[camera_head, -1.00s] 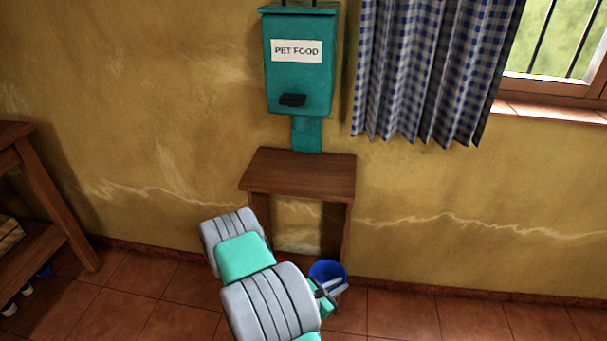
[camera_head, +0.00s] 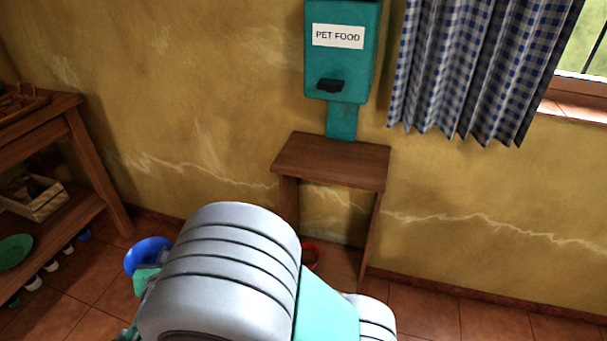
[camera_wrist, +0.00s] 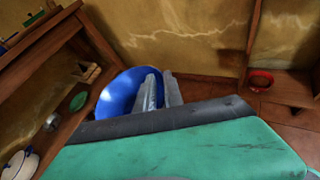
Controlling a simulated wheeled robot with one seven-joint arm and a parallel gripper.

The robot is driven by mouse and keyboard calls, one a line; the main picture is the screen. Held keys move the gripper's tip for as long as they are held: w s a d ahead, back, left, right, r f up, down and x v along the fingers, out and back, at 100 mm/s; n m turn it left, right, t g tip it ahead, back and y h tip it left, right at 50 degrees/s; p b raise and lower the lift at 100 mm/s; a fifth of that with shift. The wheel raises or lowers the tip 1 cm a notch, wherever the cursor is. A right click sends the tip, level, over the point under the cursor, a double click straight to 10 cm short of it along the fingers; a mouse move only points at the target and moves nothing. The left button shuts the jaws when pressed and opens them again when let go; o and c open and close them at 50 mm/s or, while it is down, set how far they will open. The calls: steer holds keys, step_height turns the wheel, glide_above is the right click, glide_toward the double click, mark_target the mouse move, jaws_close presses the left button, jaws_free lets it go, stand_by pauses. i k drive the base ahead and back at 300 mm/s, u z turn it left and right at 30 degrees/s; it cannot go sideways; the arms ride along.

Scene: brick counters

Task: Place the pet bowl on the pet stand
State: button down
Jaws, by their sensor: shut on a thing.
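The blue pet bowl (camera_head: 148,256) is at the left of my arm in the head view, apart from the stand. In the wrist view the bowl (camera_wrist: 118,95) is tilted, with its open side partly showing. My gripper (camera_wrist: 162,88) is shut on the bowl's rim; in the head view my arm hides most of the gripper. The brown wooden pet stand (camera_head: 332,160) is against the wall at centre right. Its top is bare. My arm covers part of its lower left side.
A teal pet food dispenser (camera_head: 342,60) is above the stand's back edge. A red bowl (camera_head: 311,256) sits low under the stand, also visible in the wrist view (camera_wrist: 261,80). A wooden shelf table (camera_head: 75,120) at left holds a crate (camera_head: 35,203) and a green plate (camera_head: 14,250).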

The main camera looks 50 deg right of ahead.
mark_target(334, 158)
steer(key=u, duration=2.3)
steer(key=k, duration=0.75)
steer(key=z, duration=1.25)
steer(key=i, duration=0.5)
